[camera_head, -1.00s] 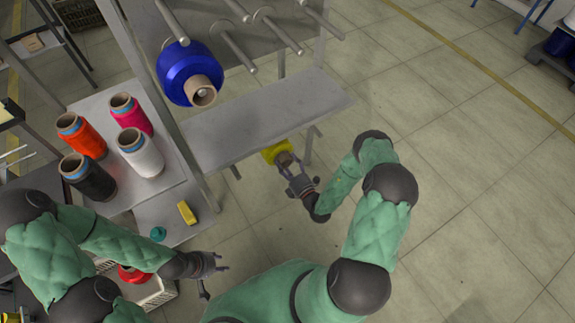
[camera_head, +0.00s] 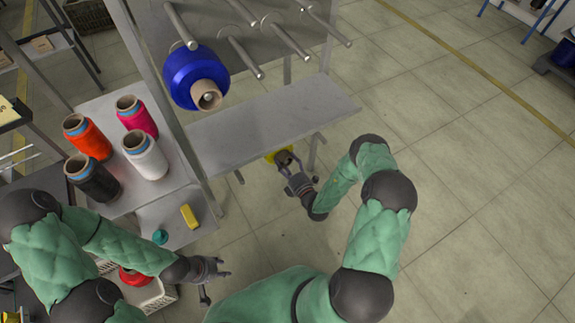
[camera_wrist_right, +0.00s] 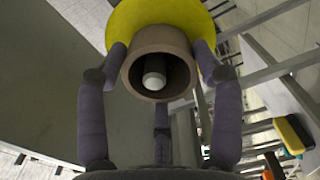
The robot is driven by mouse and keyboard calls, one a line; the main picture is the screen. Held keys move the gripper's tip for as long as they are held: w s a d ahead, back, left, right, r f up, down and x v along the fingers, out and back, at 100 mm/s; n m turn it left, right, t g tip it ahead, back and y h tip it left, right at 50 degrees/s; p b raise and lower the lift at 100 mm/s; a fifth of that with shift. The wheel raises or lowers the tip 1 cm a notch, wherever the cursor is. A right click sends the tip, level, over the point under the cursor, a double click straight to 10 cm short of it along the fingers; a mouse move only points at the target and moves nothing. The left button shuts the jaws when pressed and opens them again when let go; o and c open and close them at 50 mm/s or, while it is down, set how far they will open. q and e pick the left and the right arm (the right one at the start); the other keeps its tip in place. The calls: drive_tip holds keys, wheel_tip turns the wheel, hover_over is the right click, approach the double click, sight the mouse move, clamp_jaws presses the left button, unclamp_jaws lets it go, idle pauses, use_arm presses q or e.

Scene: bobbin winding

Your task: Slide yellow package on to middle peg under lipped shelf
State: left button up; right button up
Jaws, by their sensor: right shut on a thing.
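The yellow package (camera_head: 270,155) is a yarn bobbin with a brown core tube. In the head view it is mostly hidden beneath the front edge of the grey lipped shelf (camera_head: 275,115). My right gripper (camera_head: 290,167) is shut on the bobbin's near end. In the right wrist view my right gripper (camera_wrist_right: 160,60) has its fingers around the brown core tube (camera_wrist_right: 160,62), against the yellow yarn (camera_wrist_right: 165,15). A pale round peg end (camera_wrist_right: 154,80) shows inside the tube. Other pegs under the shelf are hidden in the head view. My left gripper (camera_head: 213,282) is open and empty.
A blue bobbin (camera_head: 192,80) sits on an upper peg, beside several bare pegs (camera_head: 245,57). Orange, pink, white and black bobbins stand on the side table (camera_head: 108,100). A yellow block (camera_head: 189,216) lies on a lower surface. Floor right of the rack is clear.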

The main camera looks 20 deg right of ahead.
drive_tip(key=shift+f+b, duration=0.3)
drive_tip(key=shift+f, duration=0.1)
idle(0.5)
idle(0.3)
drive_tip(key=o, duration=1.7)
drive_tip(key=shift+o, duration=0.4)
drive_tip(key=shift+f, duration=0.15)
drive_tip(key=shift+s, duration=0.15)
drive_tip(key=s, duration=1.1)
drive_tip(key=shift+s+d, duration=0.35)
drive_tip(key=shift+d, duration=0.1)
